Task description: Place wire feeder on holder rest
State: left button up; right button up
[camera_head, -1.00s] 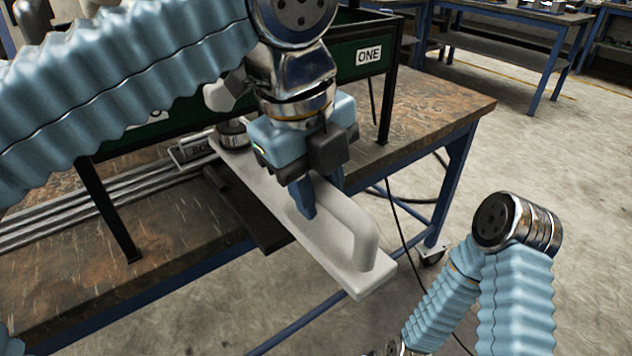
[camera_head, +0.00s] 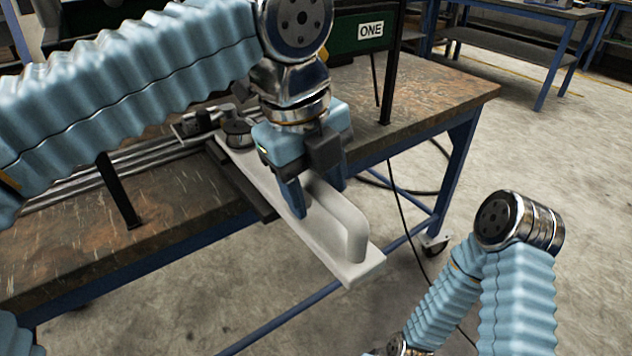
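The wire feeder (camera_head: 336,262) is a long pale grey plate with a raised handle (camera_head: 345,222) at its near end and a dark spool (camera_head: 238,131) at its far end. It lies along a dark narrow bar (camera_head: 247,192), seemingly the holder rest, at the table's front edge. Its handle end juts out over the floor. Exact contact between plate and bar is hidden. My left gripper (camera_head: 315,197) points down with its fingers apart on either side of the handle. It looks open. My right arm shows at lower right, but its gripper is out of view.
A frame post (camera_head: 391,85) stands behind my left gripper. A cable hangs at the table's right. Open floor lies in front.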

pick_arm(q)
notch_tip(320, 180, up, 12)
jog(key=s+a+p, duration=0.1)
jog(key=a+p, duration=0.1)
jog(key=p, duration=0.1)
jog(key=shift+s, duration=0.2)
jog(key=shift+f, duration=0.15)
